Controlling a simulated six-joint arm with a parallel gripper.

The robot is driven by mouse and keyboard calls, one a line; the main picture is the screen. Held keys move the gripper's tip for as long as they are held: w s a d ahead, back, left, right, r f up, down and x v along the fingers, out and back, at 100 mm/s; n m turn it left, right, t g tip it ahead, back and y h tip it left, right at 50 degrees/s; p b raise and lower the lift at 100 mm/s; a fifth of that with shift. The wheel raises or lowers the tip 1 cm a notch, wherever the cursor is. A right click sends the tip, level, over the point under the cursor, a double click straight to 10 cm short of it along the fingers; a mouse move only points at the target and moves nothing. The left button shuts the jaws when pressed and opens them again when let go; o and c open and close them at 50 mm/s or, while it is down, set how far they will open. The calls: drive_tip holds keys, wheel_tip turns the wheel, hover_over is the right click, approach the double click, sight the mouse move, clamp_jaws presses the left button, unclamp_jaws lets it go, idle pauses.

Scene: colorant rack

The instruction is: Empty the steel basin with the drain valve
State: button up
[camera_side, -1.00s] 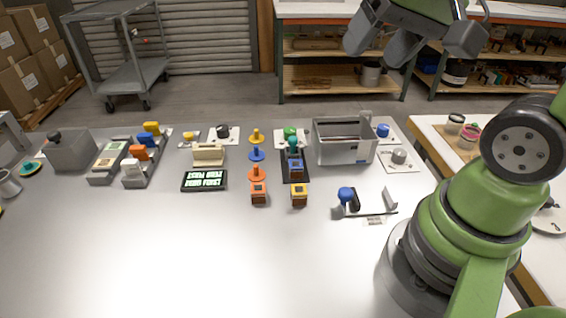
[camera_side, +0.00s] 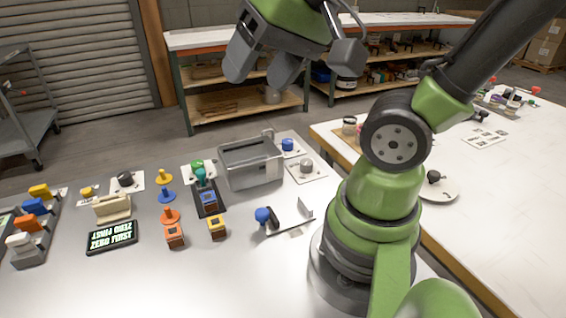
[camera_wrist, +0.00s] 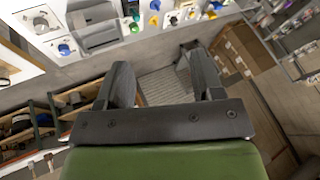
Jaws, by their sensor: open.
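The steel basin (camera_side: 236,180) is a grey open-topped box on the metal table, right of the middle group of parts. It also shows in the wrist view (camera_wrist: 98,40), upper left. Beside it, on pale plates, are a blue knob (camera_side: 288,145) and a grey knob (camera_side: 306,165); the wrist view shows the blue knob (camera_wrist: 64,49) and grey knob (camera_wrist: 40,20) too. I cannot tell which is the drain valve, or see the basin's contents.
A blue-knobbed fixture (camera_side: 264,216) stands before the basin. Colored blocks, spools and a green-lettered display (camera_side: 111,238) lie to the left. A white table (camera_side: 500,210) is at the right; shelving (camera_side: 240,103) stands behind. The front of the metal table is clear.

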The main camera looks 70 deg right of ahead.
drive_tip(key=w+d+f+m+g+h, duration=0.1)
drive_tip(key=w+d+f+m+g, duration=0.1)
drive_tip(key=w+d+f+m, duration=0.25)
drive_tip(key=m+g, duration=0.5)
drive_tip(key=m, duration=0.9)
hover_over(307, 162)
drive_tip(key=shift+n, duration=0.25)
wheel_tip(307, 162, down, 17)
drive_tip(key=shift+r, duration=0.15)
wheel_tip(307, 162, down, 9)
drive_tip(key=shift+r, duration=0.1)
drive_tip(key=c, duration=0.9)
